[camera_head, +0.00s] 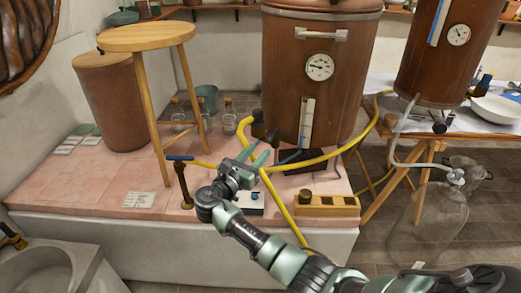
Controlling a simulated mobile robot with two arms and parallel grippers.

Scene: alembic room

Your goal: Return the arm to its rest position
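My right arm comes in from the lower right and reaches up over the pink tiled platform (85,185). My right gripper (255,155) is at the middle of the view, in front of the large copper vessel (285,70). Its two green fingers stand apart with nothing visible between them. A yellow hose (277,195) passes close beside the gripper; I cannot tell whether they touch. My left gripper is not in view.
A wooden stool (148,38) stands at left on the platform. A small white box (250,203) and a wooden block (326,204) sit near the wrist. A glass carboy (428,220) stands on the floor at right. A stone basin (50,270) is lower left.

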